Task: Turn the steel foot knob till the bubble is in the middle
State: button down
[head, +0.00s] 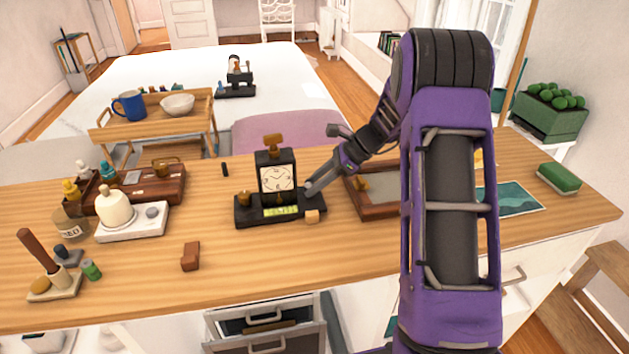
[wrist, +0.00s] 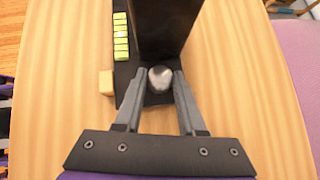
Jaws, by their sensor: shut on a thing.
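A black clock (head: 277,178) with a white dial stands on a black base (head: 250,216) on the wooden counter. A green level vial (head: 281,211) lies along the front of the base; it also shows in the wrist view (wrist: 121,37), divided by dark lines. I cannot tell exactly where its bubble is. The steel foot knob (wrist: 160,77) is at the base's right end, between my fingertips. My gripper (head: 309,190) is shut on it, reaching in from the right. In the head view the fingers hide the knob.
A small wooden block (head: 312,216) touches or nearly touches the base's front right corner. A brass knob (head: 244,198) is at the base's left end. A framed tray (head: 376,208) lies to the right, under my arm. A brown block (head: 190,256) lies in front. Counter between is clear.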

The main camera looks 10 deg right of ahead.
jog(key=c, duration=0.5)
grip_release()
jog(key=p+v, duration=0.2)
jog(key=v, duration=1.5)
jog(key=shift+d, duration=0.15)
jog(key=shift+r, duration=0.1)
